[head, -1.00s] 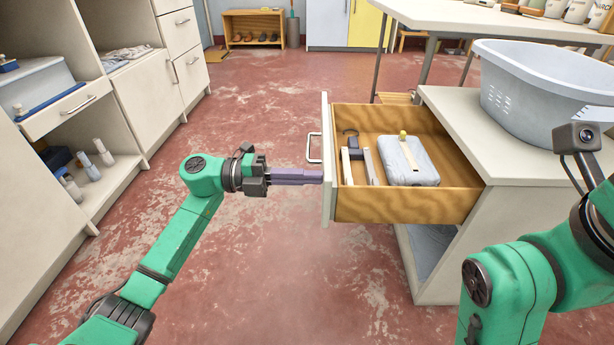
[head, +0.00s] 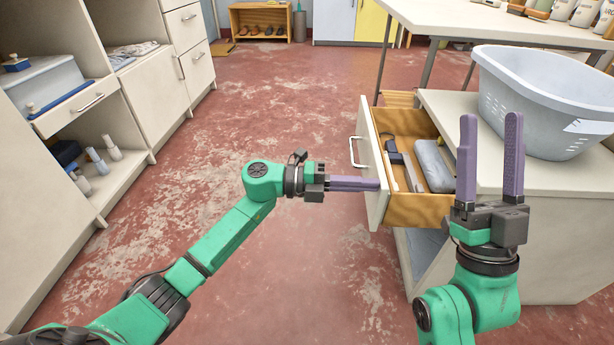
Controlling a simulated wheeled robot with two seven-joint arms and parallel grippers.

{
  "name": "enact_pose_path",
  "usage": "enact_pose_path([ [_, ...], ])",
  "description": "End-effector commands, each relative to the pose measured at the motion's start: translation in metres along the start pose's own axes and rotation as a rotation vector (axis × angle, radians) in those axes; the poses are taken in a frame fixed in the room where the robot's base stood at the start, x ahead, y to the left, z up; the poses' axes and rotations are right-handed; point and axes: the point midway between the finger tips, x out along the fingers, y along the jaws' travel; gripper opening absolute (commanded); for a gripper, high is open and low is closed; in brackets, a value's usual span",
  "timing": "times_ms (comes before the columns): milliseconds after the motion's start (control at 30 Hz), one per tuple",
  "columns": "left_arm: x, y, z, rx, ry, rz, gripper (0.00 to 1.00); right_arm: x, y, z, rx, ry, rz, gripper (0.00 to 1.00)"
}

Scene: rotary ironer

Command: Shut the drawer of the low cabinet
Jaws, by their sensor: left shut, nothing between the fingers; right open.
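The drawer (head: 374,172) of the low cabinet (head: 545,235) stands partly open, its white front facing left with a metal handle (head: 355,152). Inside it lie a grey-blue folded item (head: 433,165) and some narrow tools (head: 400,165). My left gripper (head: 376,184) is shut and empty. Its purple fingertips are at the drawer front, below the handle, and seem to touch it. My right gripper (head: 488,160) is open and empty, fingers pointing up, in front of the cabinet top. It hides part of the drawer's right side and the cabinet.
A grey laundry basket (head: 550,95) sits on the cabinet top. A white table (head: 470,22) stands behind. Shelves with an open small drawer (head: 75,108) line the left side. The red floor (head: 270,120) between is clear.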

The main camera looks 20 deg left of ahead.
Motion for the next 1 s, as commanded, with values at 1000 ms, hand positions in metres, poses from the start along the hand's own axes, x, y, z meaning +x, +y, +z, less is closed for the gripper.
enact_pose_path([
  [1000,0.142,0.0,0.0,0.001,0.0,-0.001,0.0,-0.061,0.0,0.087,0.075,-0.33,0.051,0.64],
])
